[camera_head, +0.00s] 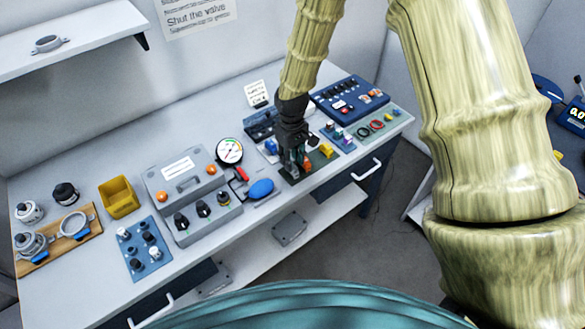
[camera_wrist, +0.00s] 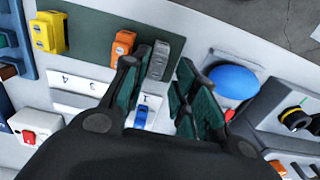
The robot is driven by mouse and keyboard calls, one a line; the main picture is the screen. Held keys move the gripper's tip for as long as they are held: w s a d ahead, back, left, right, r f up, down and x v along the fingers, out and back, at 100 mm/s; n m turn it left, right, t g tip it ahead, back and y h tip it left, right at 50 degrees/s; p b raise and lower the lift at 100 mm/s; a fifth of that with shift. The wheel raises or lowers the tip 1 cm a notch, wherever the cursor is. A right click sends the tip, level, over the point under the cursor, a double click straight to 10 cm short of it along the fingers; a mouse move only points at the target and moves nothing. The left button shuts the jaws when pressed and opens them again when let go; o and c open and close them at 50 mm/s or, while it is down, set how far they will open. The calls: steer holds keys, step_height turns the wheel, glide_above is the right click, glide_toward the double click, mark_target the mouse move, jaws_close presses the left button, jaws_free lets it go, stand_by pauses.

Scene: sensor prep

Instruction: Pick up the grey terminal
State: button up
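The grey terminal (camera_wrist: 159,60) stands on a dark green mat (camera_wrist: 92,38) in the wrist view, beside an orange terminal (camera_wrist: 122,46). My gripper (camera_wrist: 163,62) is open, with its dark green-padded fingers on either side of the grey terminal and a gap on the right side. In the head view my gripper (camera_head: 294,165) is low over the mat (camera_head: 291,180). There it largely hides the grey terminal, and the orange terminal (camera_head: 307,163) shows just right of the fingers. I cannot tell whether a finger touches the grey terminal.
A yellow terminal (camera_wrist: 47,32) stands farther left on the mat. A blue oval bulb (camera_wrist: 233,81) lies close on the right. A gauge (camera_head: 229,151) and grey control box (camera_head: 187,192) stand left of my gripper.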

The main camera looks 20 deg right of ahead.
steer(key=shift+w+d+f+p, duration=0.1)
steer(key=shift+w+f+p, duration=0.1)
steer(key=shift+f+p, duration=1.05)
steer(key=shift+f, duration=1.35)
steer(key=c, duration=0.6)
